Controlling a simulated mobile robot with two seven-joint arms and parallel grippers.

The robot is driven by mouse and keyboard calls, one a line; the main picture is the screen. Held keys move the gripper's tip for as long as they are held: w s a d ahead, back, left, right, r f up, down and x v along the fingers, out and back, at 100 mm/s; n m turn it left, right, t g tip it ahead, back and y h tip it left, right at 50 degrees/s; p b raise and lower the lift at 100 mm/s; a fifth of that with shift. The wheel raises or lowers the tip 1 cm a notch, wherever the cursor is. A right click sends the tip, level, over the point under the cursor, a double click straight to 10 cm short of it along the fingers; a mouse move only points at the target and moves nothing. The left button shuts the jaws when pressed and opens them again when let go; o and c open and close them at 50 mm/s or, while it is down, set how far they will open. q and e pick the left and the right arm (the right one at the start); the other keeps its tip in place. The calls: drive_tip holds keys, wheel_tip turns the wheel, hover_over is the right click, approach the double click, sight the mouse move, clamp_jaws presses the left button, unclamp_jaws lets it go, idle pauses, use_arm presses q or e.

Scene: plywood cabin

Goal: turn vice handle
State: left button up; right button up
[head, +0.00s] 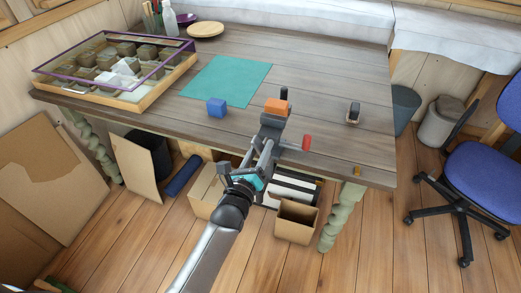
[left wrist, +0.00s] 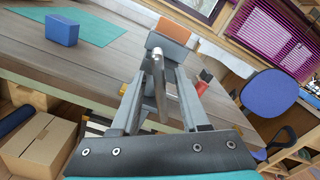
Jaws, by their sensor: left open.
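The grey vice (head: 272,123) sits at the table's front edge, with an orange block (head: 276,106) at its top. Its handle has a red grip (head: 306,142) sticking out to the right. In the left wrist view, the orange block (left wrist: 178,30) is at the top and the red grip (left wrist: 205,75) is partly hidden behind a finger. My left gripper (head: 266,148) is open in front of the vice, its fingers pointing at it. A silver rod (left wrist: 159,85) shows between the fingers in the left wrist view; I cannot tell whether they touch it. My right gripper is out of view.
A blue block (head: 217,108) and a teal mat (head: 228,80) lie left of the vice. A glass-topped case (head: 120,70) stands at the table's left. A small dark object (head: 353,112) is to the right. Cardboard boxes (head: 297,222) sit below; a blue chair (head: 485,170) stands right.

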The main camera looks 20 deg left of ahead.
use_arm(q)
drive_tip(key=shift+w, duration=0.15)
clamp_jaws()
idle(0.4)
